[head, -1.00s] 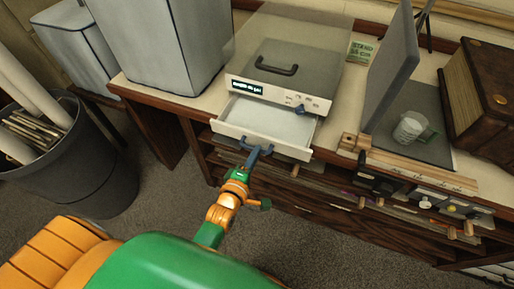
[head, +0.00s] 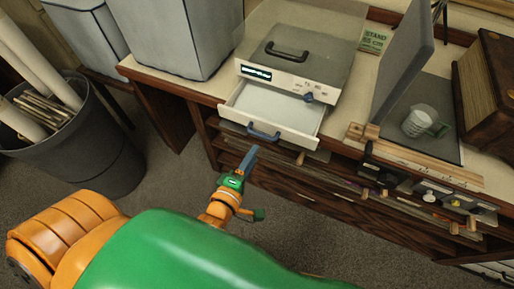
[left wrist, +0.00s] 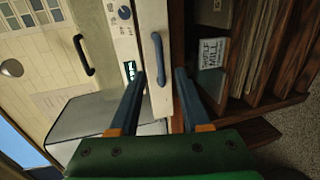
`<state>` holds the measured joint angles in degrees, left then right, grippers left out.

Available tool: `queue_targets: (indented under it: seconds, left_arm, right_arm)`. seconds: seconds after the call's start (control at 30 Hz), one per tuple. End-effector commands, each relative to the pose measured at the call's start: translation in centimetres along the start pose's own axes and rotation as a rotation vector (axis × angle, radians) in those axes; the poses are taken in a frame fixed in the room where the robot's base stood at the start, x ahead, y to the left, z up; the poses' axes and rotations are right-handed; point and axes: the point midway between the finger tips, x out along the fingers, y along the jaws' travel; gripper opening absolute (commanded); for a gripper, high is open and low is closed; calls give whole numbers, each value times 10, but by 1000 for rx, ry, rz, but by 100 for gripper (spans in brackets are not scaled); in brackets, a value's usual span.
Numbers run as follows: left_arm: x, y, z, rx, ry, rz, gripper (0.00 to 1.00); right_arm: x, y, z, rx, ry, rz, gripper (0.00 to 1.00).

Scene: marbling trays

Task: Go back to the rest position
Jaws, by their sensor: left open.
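My left gripper (head: 250,157) is open and empty, a little in front of and below the blue drawer handle (head: 263,134). In the left wrist view, its two blue fingers (left wrist: 159,74) are spread, and the handle (left wrist: 158,58) lies ahead between their tips, apart from them. The handle is on the pale drawer (head: 310,139) of a grey box-shaped device (head: 318,66) on the bench. The drawer is pulled out and its visible inside looks empty. My right gripper is not in view.
The wooden bench (head: 185,86) has shelves and tools along its front. A dark bin (head: 88,158) with rolls stands at left. Carpet before the bench is clear.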

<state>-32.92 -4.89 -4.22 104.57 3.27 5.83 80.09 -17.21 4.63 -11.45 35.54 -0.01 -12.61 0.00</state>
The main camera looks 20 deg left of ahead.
Motion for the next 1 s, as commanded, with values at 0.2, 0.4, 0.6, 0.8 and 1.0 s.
queue_targets:
  seconds: [0.2, 0.4, 0.6, 0.8, 1.0]
  left_arm:
    - [0, 0, 0, 0, 0, 1, 47]
    - [0, -4, 1, 13, -4, -11, 47]
    - [-20, -140, 20, 488, -186, -357, 47]
    - [-123, -299, -1, 1174, -688, -761, 47]
    - [-198, -349, -33, 1462, -1054, -899, 47]
  right_arm:
    - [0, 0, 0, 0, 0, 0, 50]
    - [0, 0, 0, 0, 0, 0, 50]
    - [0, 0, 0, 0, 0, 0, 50]
    - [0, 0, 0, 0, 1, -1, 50]
    - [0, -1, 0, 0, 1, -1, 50]
